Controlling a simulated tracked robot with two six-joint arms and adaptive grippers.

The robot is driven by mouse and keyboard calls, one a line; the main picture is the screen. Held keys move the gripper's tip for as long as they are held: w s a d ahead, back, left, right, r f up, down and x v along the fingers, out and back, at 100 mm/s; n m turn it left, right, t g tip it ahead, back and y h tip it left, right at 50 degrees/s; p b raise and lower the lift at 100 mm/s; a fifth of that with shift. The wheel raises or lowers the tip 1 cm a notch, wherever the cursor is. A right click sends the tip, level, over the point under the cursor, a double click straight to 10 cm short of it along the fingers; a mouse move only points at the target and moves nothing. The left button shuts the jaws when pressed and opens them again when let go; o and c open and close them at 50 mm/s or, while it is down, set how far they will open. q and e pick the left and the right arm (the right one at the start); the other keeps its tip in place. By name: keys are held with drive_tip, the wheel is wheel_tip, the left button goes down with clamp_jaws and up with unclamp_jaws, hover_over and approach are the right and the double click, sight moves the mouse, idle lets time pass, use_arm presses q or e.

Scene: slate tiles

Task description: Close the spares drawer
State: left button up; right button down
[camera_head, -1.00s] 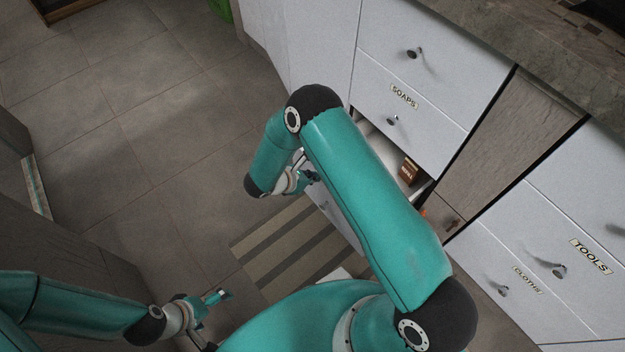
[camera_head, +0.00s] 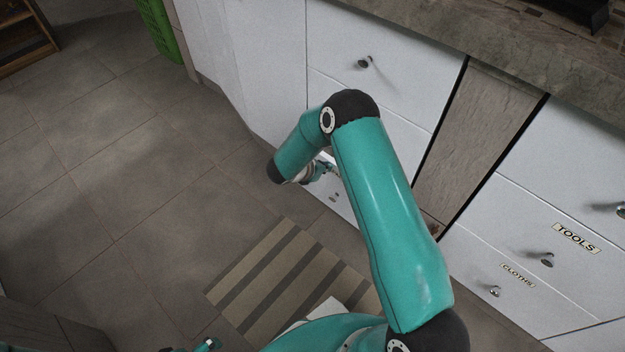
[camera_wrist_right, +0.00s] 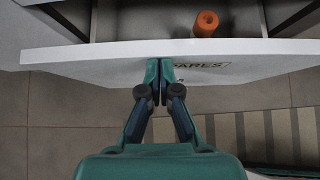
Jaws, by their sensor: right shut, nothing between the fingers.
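The spares drawer (camera_wrist_right: 110,58) stands partly open in the right wrist view. Its white front spans the picture, and its label (camera_wrist_right: 200,65) is partly covered by my fingers. An orange cylinder (camera_wrist_right: 206,23) is inside. In the head view a piece of the drawer front (camera_head: 342,203) with a knob shows below my right gripper (camera_head: 328,168); my arm hides most of it. My right gripper, also in the wrist view (camera_wrist_right: 160,64), is shut and empty, its fingertips at the outer face of the front, seemingly touching. My left gripper (camera_head: 208,345) is barely visible at the bottom edge.
A closed tools drawer (camera_head: 575,238) and a cloths drawer (camera_head: 517,274) are at the right. Another closed drawer (camera_head: 390,50) is above, under the stone counter (camera_head: 440,25). A striped mat (camera_head: 285,275) lies on the tiles. A green crate (camera_head: 160,30) stands at the far left.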

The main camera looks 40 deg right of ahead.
sight(332, 160)
drive_tip(key=shift+w+d, duration=0.15)
drive_tip(key=shift+d, duration=0.6)
drive_tip(key=shift+w+d, duration=0.15)
drive_tip(key=shift+d, duration=0.6)
drive_tip(key=shift+a+b, duration=0.15)
drive_tip(key=shift+b, duration=0.15)
